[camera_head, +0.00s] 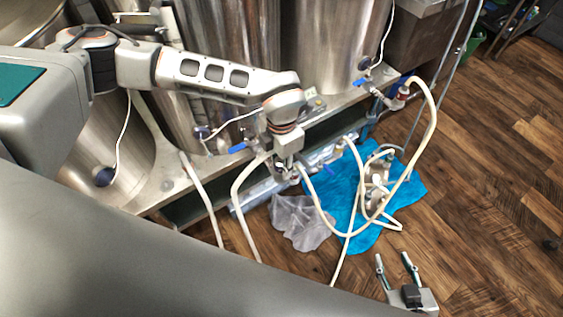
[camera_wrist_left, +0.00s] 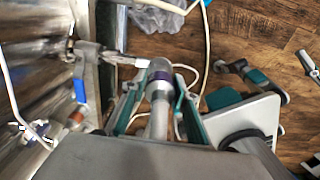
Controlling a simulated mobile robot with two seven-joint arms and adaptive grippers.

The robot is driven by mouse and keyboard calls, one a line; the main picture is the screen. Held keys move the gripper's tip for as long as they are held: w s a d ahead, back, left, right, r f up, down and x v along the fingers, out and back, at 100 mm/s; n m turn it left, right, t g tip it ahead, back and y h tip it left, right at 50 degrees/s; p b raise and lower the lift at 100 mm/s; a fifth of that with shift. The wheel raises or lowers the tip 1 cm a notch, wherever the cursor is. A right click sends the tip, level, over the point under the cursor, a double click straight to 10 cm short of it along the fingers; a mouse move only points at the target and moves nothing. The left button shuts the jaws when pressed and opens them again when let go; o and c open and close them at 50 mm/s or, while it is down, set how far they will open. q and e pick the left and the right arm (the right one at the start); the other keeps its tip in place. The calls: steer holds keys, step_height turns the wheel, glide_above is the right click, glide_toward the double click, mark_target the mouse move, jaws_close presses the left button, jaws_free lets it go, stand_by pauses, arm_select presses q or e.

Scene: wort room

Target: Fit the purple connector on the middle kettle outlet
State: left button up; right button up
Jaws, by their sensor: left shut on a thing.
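The purple-banded connector (camera_wrist_left: 160,77) is a grey metal piece on a hose, held between the two fingers of my left gripper (camera_wrist_left: 157,88). In the head view my left gripper (camera_head: 287,162) is in front of the middle kettle (camera_head: 232,50), and its wrist hides most of the connector. The middle kettle outlet (camera_wrist_left: 100,56) shows in the left wrist view with a blue valve handle (camera_wrist_left: 80,91). Its pale end lies close to the connector's head; I cannot tell whether they touch. My right gripper (camera_head: 397,272) is open and empty above the floor.
The right kettle (camera_head: 335,40) has a hose on its outlet through a red-banded connector (camera_head: 403,92). Pale hoses loop over a blue sheet (camera_head: 345,205) and a clear plastic sheet (camera_head: 300,222). A pump (camera_head: 377,190) stands on the blue sheet. Wooden floor (camera_head: 490,180) is clear at right.

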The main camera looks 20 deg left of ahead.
arm_select(q)
steer(key=shift+f+b, duration=0.3)
steer(key=shift+f, duration=0.75)
steer(key=shift+c, duration=0.2)
arm_select(e)
steer(key=shift+s+f, duration=0.2)
steer(key=shift+f, duration=0.3)
arm_select(q)
steer(key=o, duration=1.3)
step_height(320, 180, up, 12)
steer(key=shift+r, duration=0.1)
